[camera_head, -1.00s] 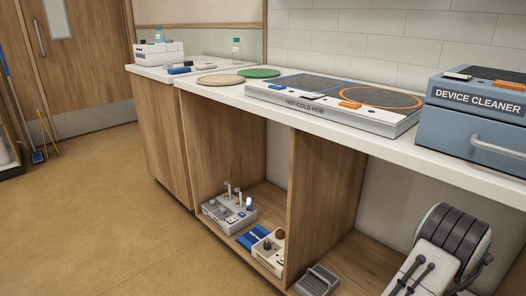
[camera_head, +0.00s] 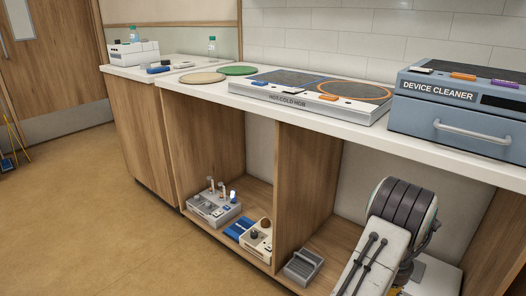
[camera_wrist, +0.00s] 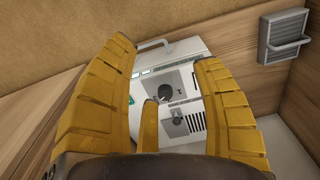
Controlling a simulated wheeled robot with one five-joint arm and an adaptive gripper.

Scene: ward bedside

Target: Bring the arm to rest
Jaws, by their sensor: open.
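My gripper (camera_wrist: 165,50) shows in the wrist view with its ribbed yellow fingers spread wide. Nothing is held between them. Beyond and between the fingers is a white device (camera_wrist: 182,88) with dark round parts and vent slots. I cannot tell how close the fingers are to it. In the head view my arm (camera_head: 400,212) reaches down in front of the right-hand open bay under the counter. My fingers are mostly hidden there.
The white counter (camera_head: 300,119) carries a hot-cold hob (camera_head: 290,98) and a blue device cleaner (camera_head: 470,125). A grey ribbed box (camera_head: 303,266) is in the right bay. A device with posts (camera_head: 212,208) stands in the left bay. Open floor (camera_head: 85,225) lies at left.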

